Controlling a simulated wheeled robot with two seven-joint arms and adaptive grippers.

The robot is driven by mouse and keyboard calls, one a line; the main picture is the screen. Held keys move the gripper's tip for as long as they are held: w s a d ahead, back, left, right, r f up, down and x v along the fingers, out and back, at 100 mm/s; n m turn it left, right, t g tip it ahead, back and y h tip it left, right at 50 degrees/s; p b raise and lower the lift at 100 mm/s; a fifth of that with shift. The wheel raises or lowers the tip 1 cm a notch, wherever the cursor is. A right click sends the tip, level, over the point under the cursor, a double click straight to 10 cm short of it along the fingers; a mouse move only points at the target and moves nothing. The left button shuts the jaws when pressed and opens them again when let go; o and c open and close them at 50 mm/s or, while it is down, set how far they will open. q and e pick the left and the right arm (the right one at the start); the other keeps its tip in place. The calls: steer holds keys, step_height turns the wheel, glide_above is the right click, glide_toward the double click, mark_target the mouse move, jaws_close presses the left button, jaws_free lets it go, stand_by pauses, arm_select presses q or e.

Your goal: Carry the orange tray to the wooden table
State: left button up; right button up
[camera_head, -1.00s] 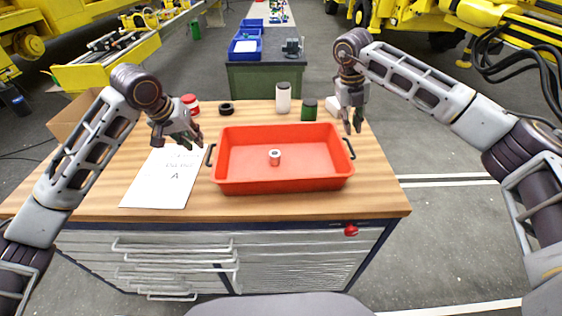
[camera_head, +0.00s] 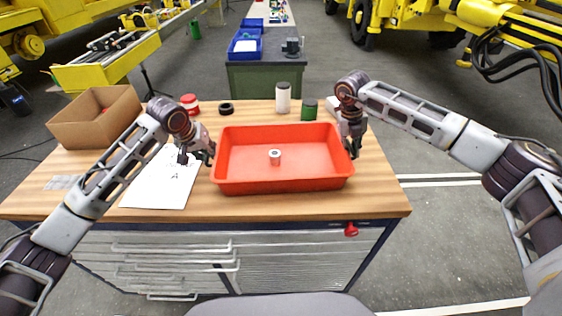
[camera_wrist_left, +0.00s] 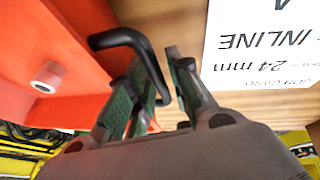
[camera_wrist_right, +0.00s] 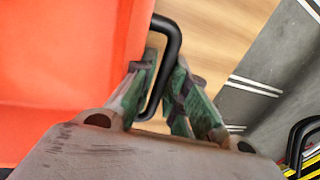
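The orange tray (camera_head: 285,185) lies flat on a wood-topped workbench (camera_head: 340,205) and holds a small white and red cylinder (camera_head: 275,157). My left gripper (camera_head: 203,157) is at the tray's left side. In the left wrist view its open fingers (camera_wrist_left: 162,85) stand on either side of the black left handle (camera_wrist_left: 125,38), with a gap to the finger on the right. My right gripper (camera_head: 353,150) is at the tray's right side. In the right wrist view its fingers (camera_wrist_right: 167,75) are apart, with the black right handle (camera_wrist_right: 172,40) between them.
A paper sheet (camera_head: 165,182) lies left of the tray, and a cardboard box (camera_head: 95,118) stands at the back left. Behind the tray are a white bottle (camera_head: 283,100), a green jar (camera_head: 309,110), a black ring (camera_head: 226,108) and a red-white roll (camera_head: 190,104). A green-grey table (camera_head: 265,78) stands beyond.

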arm_select(q)
steer(key=shift+f, duration=0.1)
jaws_close()
arm_select(e)
jaws_close()
